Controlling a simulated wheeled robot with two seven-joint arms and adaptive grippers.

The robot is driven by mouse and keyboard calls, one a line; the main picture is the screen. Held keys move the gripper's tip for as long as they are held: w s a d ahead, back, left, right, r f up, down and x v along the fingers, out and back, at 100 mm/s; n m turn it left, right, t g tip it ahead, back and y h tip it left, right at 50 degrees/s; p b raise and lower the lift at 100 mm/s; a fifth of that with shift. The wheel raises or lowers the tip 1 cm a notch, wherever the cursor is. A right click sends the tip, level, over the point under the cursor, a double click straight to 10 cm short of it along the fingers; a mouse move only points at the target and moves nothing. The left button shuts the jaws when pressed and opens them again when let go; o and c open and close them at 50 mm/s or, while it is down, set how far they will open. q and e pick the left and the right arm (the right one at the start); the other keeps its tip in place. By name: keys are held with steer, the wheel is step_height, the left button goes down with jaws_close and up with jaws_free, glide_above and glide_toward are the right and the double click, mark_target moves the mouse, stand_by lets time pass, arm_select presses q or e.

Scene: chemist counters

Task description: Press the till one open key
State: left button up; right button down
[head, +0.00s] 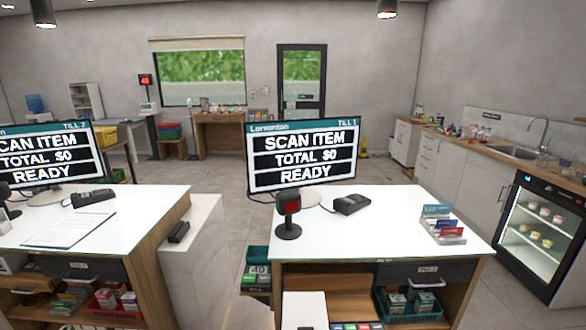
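The till one screen (303,156) stands on the middle white counter (365,225) and reads "SCAN ITEM, TOTAL $0, READY". Below the counter top, on the right, is a dark closed drawer (450,271) with a small label and a handle. A row of small coloured blocks (350,327), possibly keys, shows at the bottom edge and is partly cut off. I cannot read any of them, so I cannot tell which is the open key. Neither of my grippers is in view.
A scanner (288,214), a dark card terminal (351,204) and a leaflet rack (442,225) stand on the counter. A white box-like thing (304,311) stands low in front. A second till counter (130,215) is at left; a glass-door fridge (542,225) is at right.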

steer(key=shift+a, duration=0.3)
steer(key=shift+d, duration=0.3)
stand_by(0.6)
